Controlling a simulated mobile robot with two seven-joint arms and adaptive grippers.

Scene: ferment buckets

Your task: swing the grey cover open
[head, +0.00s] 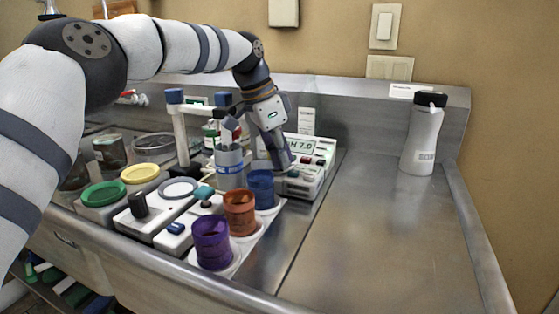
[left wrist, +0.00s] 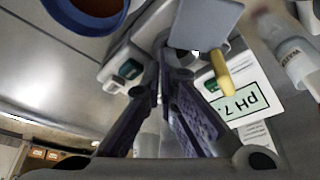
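In the left wrist view, a grey flat cover (left wrist: 206,22) stands out at the top, over a white device with small green switches (left wrist: 130,69). My left gripper (left wrist: 165,62) has its two dark purple fingers drawn together, tips just left of the cover. Nothing is seen held between them; whether they touch the cover is unclear. In the head view, my left gripper (head: 281,164) points down at the left side of the white pH meter (head: 319,160), behind the blue bucket (head: 261,188). It hides the cover there. My right gripper is not in view.
An orange-brown bucket (head: 240,212) and a purple bucket (head: 212,242) stand in front. A grey cup (head: 229,168) is left of the gripper. A white bottle (head: 422,138) stands at the back right. The steel counter (head: 385,235) on the right is clear.

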